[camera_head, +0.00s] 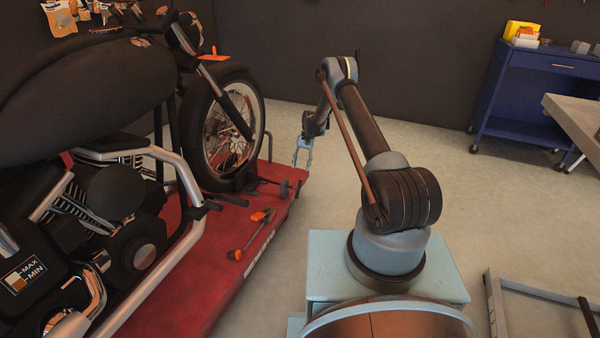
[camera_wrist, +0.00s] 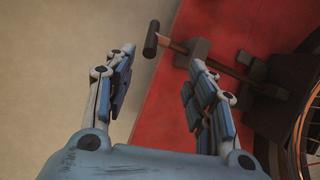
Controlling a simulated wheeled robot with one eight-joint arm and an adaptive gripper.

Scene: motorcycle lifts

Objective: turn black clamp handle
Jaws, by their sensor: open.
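The black clamp handle (camera_head: 284,189) is a short dark bar on the end of a thin rod near the front edge of the red lift platform (camera_head: 200,285), by the motorcycle's front wheel. It also shows in the wrist view (camera_wrist: 151,40), just past the fingertips, with its brownish rod running right to a dark clamp block (camera_wrist: 196,52). My gripper (camera_head: 302,166) is open and empty, above the platform's edge. In the wrist view its two fingers (camera_wrist: 161,57) are spread, with the handle showing in the gap. I cannot tell the remaining distance to it.
The motorcycle (camera_head: 95,100) stands on the platform, its front wheel (camera_head: 225,130) close left of my gripper. An orange-and-black tool (camera_head: 252,232) lies on the platform. A blue cart (camera_head: 535,95) stands at the back right.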

